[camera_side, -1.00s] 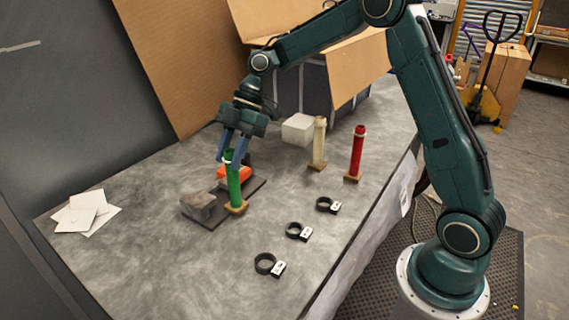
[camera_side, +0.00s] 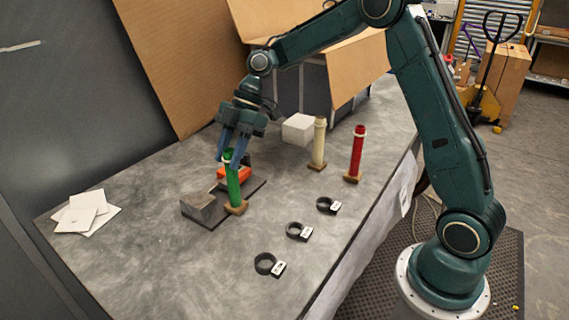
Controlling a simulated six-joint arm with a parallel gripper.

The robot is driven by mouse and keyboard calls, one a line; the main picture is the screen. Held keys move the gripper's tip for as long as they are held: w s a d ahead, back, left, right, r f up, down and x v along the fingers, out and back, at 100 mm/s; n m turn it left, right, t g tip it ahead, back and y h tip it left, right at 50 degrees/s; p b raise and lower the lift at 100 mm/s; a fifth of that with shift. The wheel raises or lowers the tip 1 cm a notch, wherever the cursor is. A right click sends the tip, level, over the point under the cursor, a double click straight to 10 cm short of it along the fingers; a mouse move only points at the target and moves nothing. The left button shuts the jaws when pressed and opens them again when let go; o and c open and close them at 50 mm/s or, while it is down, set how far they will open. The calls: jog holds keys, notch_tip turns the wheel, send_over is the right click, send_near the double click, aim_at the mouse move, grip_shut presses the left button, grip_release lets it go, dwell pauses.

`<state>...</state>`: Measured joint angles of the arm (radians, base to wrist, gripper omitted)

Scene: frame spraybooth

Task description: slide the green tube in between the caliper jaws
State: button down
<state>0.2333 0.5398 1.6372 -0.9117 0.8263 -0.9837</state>
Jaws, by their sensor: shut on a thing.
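The green tube (camera_side: 232,184) stands upright, its foot at a small wooden base (camera_side: 236,208). My gripper (camera_side: 228,159) points down with its blue fingers on either side of the tube's top, shut on it. The caliper is a dark plate (camera_side: 255,186) on the table with a grey block (camera_side: 199,206) at its near left and an orange part (camera_side: 233,173) behind the tube. The tube stands at the plate's near right edge, in front of the gap between block and orange part. I cannot tell whether it touches either one.
A cream tube (camera_side: 318,145) and a red tube (camera_side: 357,153) stand on wooden bases to the right. Several black rings with white tags (camera_side: 265,264) lie in front. A white block (camera_side: 298,129) stands behind, and white sheets (camera_side: 86,210) lie at left.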

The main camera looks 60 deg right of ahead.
jog(key=shift+w+a, duration=0.15)
jog(key=shift+w, duration=2.75)
dwell(0.6)
jog(key=c, duration=0.9)
grip_release()
jog(key=v, duration=0.7)
jog(key=shift+r, duration=0.15)
jog(key=shift+r, duration=0.1)
